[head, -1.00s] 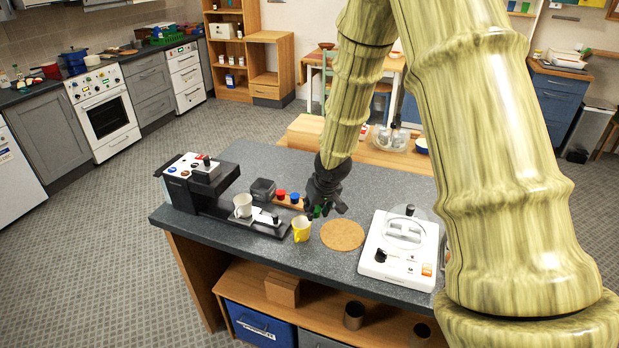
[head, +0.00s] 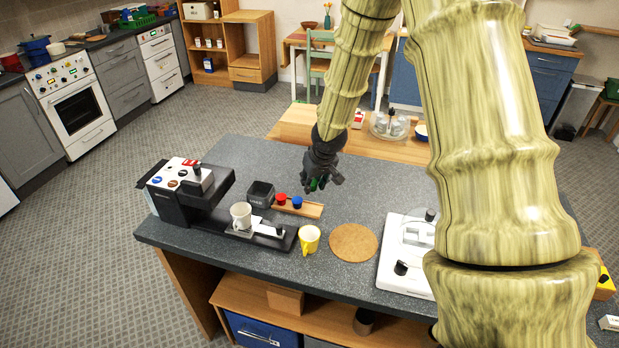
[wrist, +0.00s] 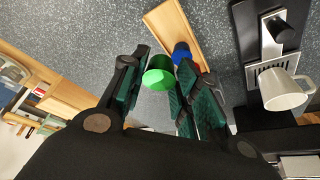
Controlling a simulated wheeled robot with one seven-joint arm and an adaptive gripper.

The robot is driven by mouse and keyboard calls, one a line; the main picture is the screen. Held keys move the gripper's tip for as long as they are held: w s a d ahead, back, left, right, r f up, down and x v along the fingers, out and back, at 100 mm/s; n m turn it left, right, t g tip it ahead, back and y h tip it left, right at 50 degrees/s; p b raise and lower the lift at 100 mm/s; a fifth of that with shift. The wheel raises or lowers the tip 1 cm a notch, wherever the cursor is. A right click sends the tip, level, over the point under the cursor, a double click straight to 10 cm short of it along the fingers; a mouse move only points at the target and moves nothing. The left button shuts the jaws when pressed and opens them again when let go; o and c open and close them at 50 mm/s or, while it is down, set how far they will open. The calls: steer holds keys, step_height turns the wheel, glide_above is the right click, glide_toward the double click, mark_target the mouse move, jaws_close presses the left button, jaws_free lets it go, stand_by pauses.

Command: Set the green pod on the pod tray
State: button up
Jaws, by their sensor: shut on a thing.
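My gripper (head: 321,184) is shut on the green pod (head: 315,184) and holds it over the counter, beyond the tray in the head view. The green pod also shows between the fingers in the wrist view (wrist: 158,76). The pod tray (head: 310,210) is a narrow wooden strip on the counter. It carries a red pod (head: 281,199) and a blue pod (head: 297,202) toward its left end; its right end is bare. In the wrist view the bare part of the tray (wrist: 172,25) lies beyond the fingertips, by the blue pod (wrist: 181,51).
A coffee machine (head: 180,195) with a white cup (head: 241,215) stands left of the tray, with a dark box (head: 261,194) between. A yellow mug (head: 310,239), a round cork mat (head: 353,242) and a white appliance (head: 397,270) stand nearer the front. Counter around the gripper is clear.

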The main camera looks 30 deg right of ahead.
steer(key=shift+s+d+f+b, duration=0.1)
steer(key=shift+s+f+b, duration=0.2)
steer(key=shift+s+b, duration=0.05)
steer(key=shift+s+b+x, duration=0.2)
steer(key=shift+b+x, duration=0.7)
steer(key=shift+x, duration=0.2)
steer(key=shift+s+f+b, duration=0.15)
steer(key=shift+f+b, duration=1.9)
steer(key=shift+f, duration=0.45)
steer(key=shift+f, duration=0.25)
steer(key=o, duration=0.7)
steer(key=shift+o, duration=0.2)
steer(key=o, duration=0.5)
steer(key=shift+c, duration=0.2)
